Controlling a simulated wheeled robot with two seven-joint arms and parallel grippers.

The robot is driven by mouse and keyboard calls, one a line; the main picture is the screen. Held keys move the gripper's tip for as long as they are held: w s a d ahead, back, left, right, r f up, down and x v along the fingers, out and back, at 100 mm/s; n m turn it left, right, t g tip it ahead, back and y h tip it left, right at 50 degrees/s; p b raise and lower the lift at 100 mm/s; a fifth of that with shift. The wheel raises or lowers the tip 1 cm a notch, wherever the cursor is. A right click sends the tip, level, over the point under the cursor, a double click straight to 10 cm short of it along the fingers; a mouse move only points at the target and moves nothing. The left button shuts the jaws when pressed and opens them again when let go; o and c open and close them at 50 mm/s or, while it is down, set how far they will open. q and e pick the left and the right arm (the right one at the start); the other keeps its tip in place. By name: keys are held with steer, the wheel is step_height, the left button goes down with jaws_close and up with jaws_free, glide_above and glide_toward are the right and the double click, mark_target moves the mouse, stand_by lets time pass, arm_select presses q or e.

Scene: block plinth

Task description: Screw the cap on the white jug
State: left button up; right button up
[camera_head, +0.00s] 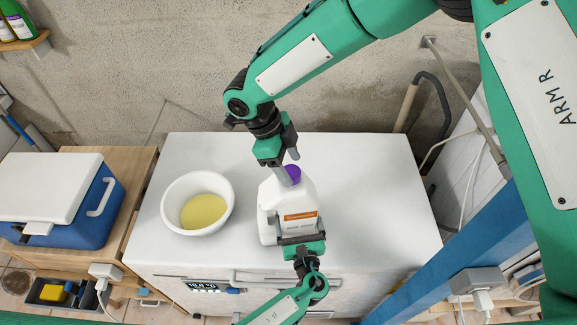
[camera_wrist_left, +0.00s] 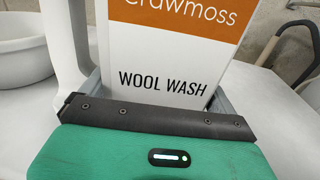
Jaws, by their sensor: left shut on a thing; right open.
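The white jug (camera_head: 272,198) stands upright on the white top, its orange and white label facing the front. It also shows close up in the left wrist view (camera_wrist_left: 180,60), reading "WOOL WASH". A purple cap (camera_head: 293,174) is at the jug's top; I cannot tell whether it is seated on the neck. My left gripper (camera_head: 300,240) is shut on the jug's lower body from the front. My right gripper (camera_head: 289,165) is open, pointing down, with its fingertips right by the cap. It partly hides the cap and the jug's top.
A white bowl (camera_head: 170,207) with yellow contents stands left of the jug, also in the left wrist view (camera_wrist_left: 22,45). The white top (camera_head: 375,190) is clear to the right. A blue cooler (camera_head: 92,215) with a white lid sits on a wooden surface at the left.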

steer(key=shift+r, duration=1.35)
steer(key=shift+c, duration=0.3)
